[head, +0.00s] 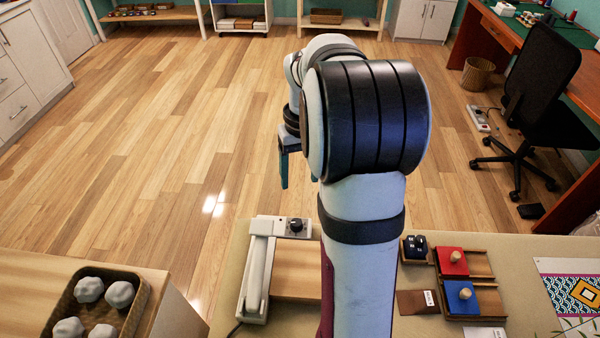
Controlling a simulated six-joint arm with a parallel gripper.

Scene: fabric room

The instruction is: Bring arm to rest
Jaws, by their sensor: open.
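My arm rises from the bottom middle of the head view and bends away over the far edge of the table. My gripper (284,168) hangs pointing down, left of the large dark joint, above the floor beyond the table. Only part of it shows, and the rest is hidden behind my arm. It is clear of everything on the table, and I see nothing held in it.
On the table stand a white handset-like device (258,270), a red block (451,262) and a blue block (461,298) with knobs in wooden trays, and a dark item (415,246). A basket of pale lumps (136,318) is at left. An office chair (540,85) stands right. The floor (150,130) is open.

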